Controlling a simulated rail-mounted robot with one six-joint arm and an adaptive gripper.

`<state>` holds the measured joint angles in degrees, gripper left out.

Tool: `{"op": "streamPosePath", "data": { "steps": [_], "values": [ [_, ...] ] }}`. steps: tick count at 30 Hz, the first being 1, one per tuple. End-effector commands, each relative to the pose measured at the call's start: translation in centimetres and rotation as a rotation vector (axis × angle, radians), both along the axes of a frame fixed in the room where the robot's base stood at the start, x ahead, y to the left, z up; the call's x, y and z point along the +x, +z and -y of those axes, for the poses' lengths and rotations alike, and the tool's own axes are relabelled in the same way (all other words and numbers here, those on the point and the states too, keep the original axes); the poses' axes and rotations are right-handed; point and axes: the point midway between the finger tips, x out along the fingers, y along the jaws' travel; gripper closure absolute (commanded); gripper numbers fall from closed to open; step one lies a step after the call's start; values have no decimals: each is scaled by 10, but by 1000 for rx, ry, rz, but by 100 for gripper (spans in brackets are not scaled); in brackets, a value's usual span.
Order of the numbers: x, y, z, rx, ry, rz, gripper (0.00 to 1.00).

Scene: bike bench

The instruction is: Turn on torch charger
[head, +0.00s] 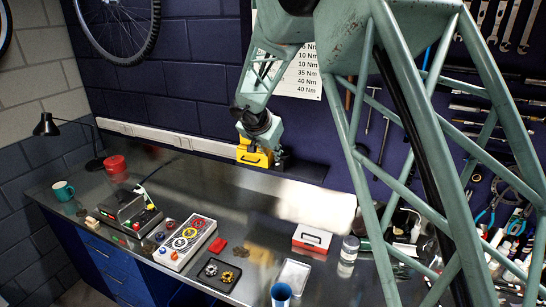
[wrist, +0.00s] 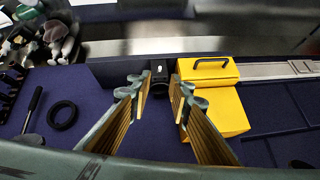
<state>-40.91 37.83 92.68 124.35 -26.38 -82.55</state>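A yellow block-shaped unit with a black handle (wrist: 215,95) stands just right of my gripper's fingers in the wrist view. It looks like the torch on its charger, but no label is readable. It also shows in the head view as a yellow shape (head: 253,156) by the back wall. A small black part (wrist: 160,72) with a light mark sits beside it, beyond the gap between my fingertips; it may be a switch, and its setting cannot be read. My gripper (wrist: 159,88) is open, with nothing between the fingers. In the head view my arm partly hides this area.
A dark ring (wrist: 62,116) and a tool (wrist: 34,108) are on the purple surface left of the fingers. A white socket rail (head: 165,138) runs along the wall.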

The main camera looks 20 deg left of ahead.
Motion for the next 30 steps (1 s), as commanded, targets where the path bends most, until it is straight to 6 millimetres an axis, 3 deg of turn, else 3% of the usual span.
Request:
{"op": "streamPosePath", "data": {
  "steps": [9,30],
  "values": [
    [-10,12,1,0,0,0,81],
    [-8,15,5,4,0,7,81]
  ]
}}
